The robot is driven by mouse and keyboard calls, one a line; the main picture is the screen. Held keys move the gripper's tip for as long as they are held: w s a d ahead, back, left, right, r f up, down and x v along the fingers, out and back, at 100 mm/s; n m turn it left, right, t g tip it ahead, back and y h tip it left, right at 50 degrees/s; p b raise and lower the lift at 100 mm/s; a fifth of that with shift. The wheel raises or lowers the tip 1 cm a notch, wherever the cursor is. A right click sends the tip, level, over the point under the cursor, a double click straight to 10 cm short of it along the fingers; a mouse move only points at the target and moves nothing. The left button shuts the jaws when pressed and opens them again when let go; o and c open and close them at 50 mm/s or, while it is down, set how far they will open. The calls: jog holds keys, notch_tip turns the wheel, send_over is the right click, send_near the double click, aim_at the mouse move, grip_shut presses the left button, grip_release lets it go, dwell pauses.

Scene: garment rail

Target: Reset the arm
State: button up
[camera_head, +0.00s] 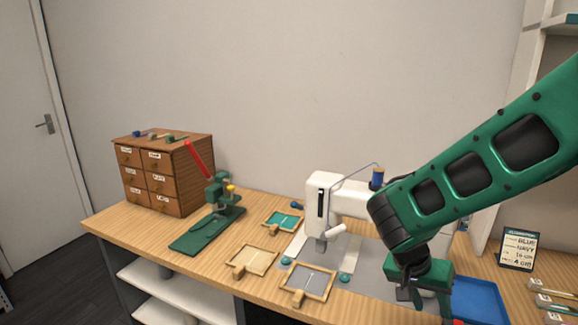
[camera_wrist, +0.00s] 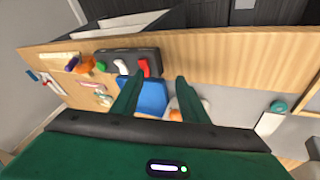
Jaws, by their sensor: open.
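My gripper (camera_wrist: 160,82) shows in the wrist view as two green fingers standing apart, with nothing held between them. Beyond the fingers lie a blue tray (camera_wrist: 145,97) and part of a pale and orange object (camera_wrist: 186,103), which I cannot make out. In the head view my green arm reaches in from the right. My gripper (camera_head: 430,300) hangs down at its end, in front of the white sewing machine (camera_head: 328,190) and beside the blue tray (camera_head: 480,302). Its fingertips are hidden or out of frame there.
A wooden drawer cabinet (camera_head: 165,172) and a green press with a red handle (camera_head: 212,205) stand at the left. Small wooden frames (camera_head: 308,283) lie before the machine. A dark sign (camera_head: 517,248) stands at the right. A dark holder (camera_wrist: 110,58) sits near the table edge.

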jog(key=s+d+r+y, duration=0.3)
jog(key=s+d+r, duration=0.1)
jog(key=s, duration=0.5)
jog(key=s+d+r+n+y, duration=0.1)
jog(key=s+d+r+y, duration=0.2)
jog(key=s, duration=0.7)
jog(key=shift+d+r+n+g, duration=0.3)
jog(key=shift+d+r+g, duration=0.1)
jog(key=shift+d, duration=0.65)
